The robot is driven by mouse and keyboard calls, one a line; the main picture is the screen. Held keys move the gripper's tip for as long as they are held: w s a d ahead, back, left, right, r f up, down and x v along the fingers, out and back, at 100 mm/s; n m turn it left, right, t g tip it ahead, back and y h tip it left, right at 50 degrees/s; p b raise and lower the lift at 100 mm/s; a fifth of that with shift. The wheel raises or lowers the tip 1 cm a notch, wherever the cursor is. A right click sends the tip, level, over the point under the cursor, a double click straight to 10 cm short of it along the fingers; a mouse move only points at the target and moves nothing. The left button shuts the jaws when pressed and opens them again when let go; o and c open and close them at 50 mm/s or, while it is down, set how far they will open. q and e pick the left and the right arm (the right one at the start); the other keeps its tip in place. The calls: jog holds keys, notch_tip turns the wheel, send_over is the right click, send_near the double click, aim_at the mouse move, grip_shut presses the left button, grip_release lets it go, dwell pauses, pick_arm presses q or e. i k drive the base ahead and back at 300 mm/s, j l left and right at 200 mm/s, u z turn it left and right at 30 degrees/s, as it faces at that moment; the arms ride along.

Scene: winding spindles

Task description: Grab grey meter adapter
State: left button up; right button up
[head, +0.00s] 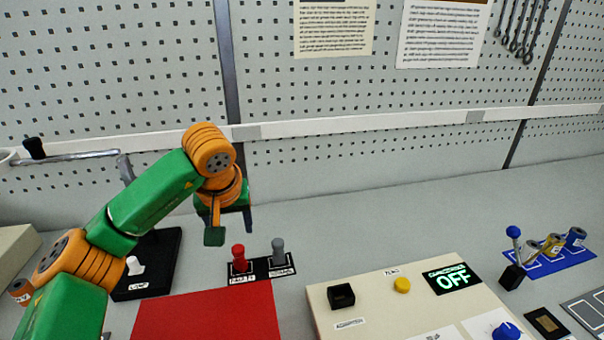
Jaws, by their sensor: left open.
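The grey meter adapter (278,252) stands upright in the right place of a small black holder (262,268) on the table. A red adapter (239,258) stands beside it on the left in the same holder. My left gripper (229,229) is open and points down, above and to the left of the two adapters. It is apart from both, and nothing shows between its fingers. My right gripper is not in view.
A red mat (205,315) lies in front of the holder. A beige panel (380,310) with a black socket (341,296), a yellow button (402,285) and an OFF display (452,279) stands to the right. A blue tray (550,262) with spools is at far right.

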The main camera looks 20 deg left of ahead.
aim_at(278, 254)
jog(key=k, duration=1.5)
